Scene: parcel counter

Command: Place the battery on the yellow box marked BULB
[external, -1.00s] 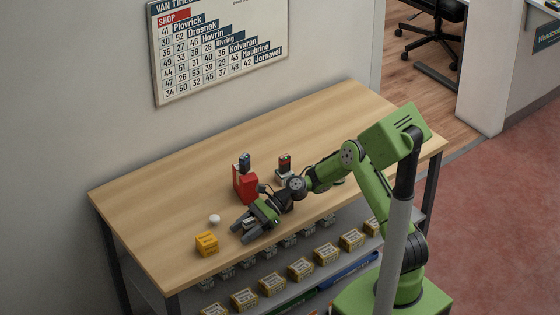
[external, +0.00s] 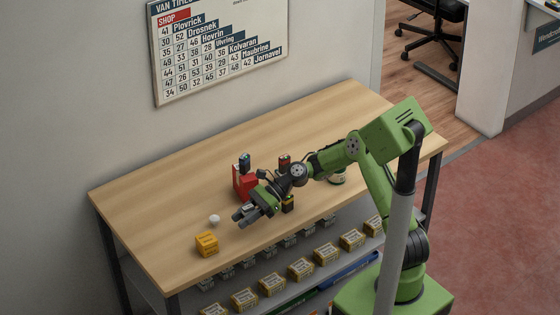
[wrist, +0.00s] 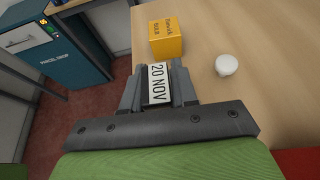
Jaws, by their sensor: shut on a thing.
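The yellow box (external: 207,244), with dark lettering on it, stands near the table's front left. In the wrist view the yellow box (wrist: 165,38) reads BULB and lies just beyond the fingertips. My gripper (external: 243,215) is above the table, right of the box and apart from it. In the wrist view my gripper (wrist: 158,85) is shut on a block with a white label (wrist: 158,83) reading 20 NOV. I cannot tell from the pictures whether this block is the battery. Its lower part is hidden.
A white round thing (external: 214,219) sits behind the box. A red block (external: 240,183) carries a small dark item (external: 245,161). Other small dark items stand near my arm, one (external: 288,203) at the front edge. The table's left part (external: 140,205) is clear.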

